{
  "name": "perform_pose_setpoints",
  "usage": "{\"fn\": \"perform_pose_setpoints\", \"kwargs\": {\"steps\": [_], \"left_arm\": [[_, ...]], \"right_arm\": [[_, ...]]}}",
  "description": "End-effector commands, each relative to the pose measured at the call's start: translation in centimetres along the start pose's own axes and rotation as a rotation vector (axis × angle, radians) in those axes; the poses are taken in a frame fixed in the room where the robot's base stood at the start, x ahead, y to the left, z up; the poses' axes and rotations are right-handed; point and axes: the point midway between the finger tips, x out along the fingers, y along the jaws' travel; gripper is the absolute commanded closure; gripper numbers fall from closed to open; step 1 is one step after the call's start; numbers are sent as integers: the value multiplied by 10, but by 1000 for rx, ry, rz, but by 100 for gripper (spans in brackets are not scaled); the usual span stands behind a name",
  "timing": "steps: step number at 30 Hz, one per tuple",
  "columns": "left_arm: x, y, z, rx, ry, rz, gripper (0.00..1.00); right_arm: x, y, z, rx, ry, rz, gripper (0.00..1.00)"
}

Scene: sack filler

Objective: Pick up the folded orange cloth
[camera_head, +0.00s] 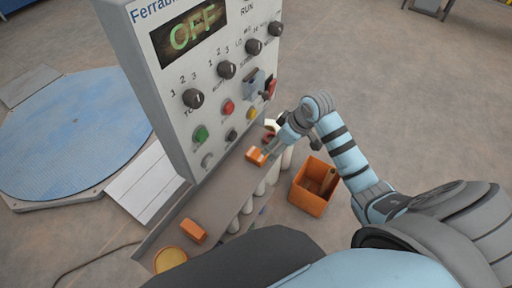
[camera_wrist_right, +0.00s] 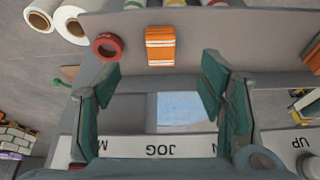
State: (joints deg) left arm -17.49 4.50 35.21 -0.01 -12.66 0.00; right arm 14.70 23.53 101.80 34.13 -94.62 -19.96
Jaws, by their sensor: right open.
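A folded orange cloth with pale stripes (camera_wrist_right: 160,46) lies on the grey ledge, beyond my right fingertips and between their lines in the wrist view. In the head view, it appears to be the small orange block (camera_head: 256,156) on the ledge below the control panel. My right gripper (camera_head: 272,147) is just beside it, small and partly blended with the ledge there. In the wrist view, the right gripper (camera_wrist_right: 161,88) has its green-padded fingers wide apart, with nothing between them. My left gripper is not in view.
A red ring (camera_wrist_right: 106,46) lies beside the cloth. Another orange block (camera_head: 193,231) and a yellow round item (camera_head: 170,260) sit further along the ledge. The panel (camera_head: 215,90) with knobs and buttons rises behind. An orange bin (camera_head: 309,196) stands below; floor at right is clear.

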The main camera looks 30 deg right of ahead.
Motion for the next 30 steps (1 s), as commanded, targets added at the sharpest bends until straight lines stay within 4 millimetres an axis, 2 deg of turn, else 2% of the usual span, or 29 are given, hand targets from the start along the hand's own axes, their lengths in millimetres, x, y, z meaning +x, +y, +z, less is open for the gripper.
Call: {"fn": "perform_pose_setpoints", "kwargs": {"steps": [1,2,4,9,16,21,24,30], "left_arm": [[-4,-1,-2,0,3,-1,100],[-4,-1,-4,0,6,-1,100],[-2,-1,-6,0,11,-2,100],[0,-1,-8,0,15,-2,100],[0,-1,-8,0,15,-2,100],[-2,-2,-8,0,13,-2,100],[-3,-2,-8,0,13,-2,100],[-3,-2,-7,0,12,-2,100]], "right_arm": [[-12,-1,-8,-30,2,-5,37],[-12,-2,-10,-41,3,-9,37],[2,-4,-10,-49,0,-16,37],[52,-5,-10,-49,-1,-17,37],[86,-4,-12,-51,-1,-14,37],[118,-3,-15,-49,-1,-15,37],[128,-3,-14,-50,-2,-12,37],[128,-3,-14,-51,0,-11,38]]}}
